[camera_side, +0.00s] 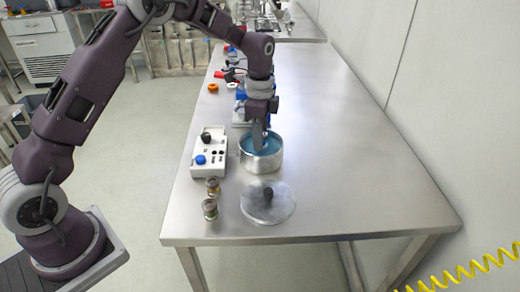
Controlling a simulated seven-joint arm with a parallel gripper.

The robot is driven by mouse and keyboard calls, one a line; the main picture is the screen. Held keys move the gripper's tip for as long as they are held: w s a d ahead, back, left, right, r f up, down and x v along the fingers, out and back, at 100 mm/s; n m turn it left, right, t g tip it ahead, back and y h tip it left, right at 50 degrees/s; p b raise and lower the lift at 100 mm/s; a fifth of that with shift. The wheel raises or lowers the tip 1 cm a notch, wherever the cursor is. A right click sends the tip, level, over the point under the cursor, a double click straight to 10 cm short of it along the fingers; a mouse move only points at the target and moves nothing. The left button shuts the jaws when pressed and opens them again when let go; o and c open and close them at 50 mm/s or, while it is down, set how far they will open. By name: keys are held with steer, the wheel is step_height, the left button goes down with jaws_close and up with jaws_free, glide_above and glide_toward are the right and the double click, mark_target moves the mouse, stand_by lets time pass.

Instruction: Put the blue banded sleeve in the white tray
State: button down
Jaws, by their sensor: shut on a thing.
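The white tray (222,168) is a low block with holes, left of a round metal pot (263,163) with blue inside. A blue piece (200,160) and a black piece (206,137) sit in the tray. My gripper (259,144) points down into the pot's mouth, right of the tray. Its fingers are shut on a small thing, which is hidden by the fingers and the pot. I cannot make out a blue banded sleeve for certain.
A round metal lid with a black knob (268,203) lies in front of the pot. Two small banded cylinders (212,197) stand at the table's left edge. Orange (213,88) and white (232,86) rings and clutter lie farther back. The table's right side is clear.

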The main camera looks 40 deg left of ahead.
steer(key=shift+f, duration=1.85)
steer(key=shift+f, duration=0.2)
steer(key=c, duration=1.1)
jaws_free()
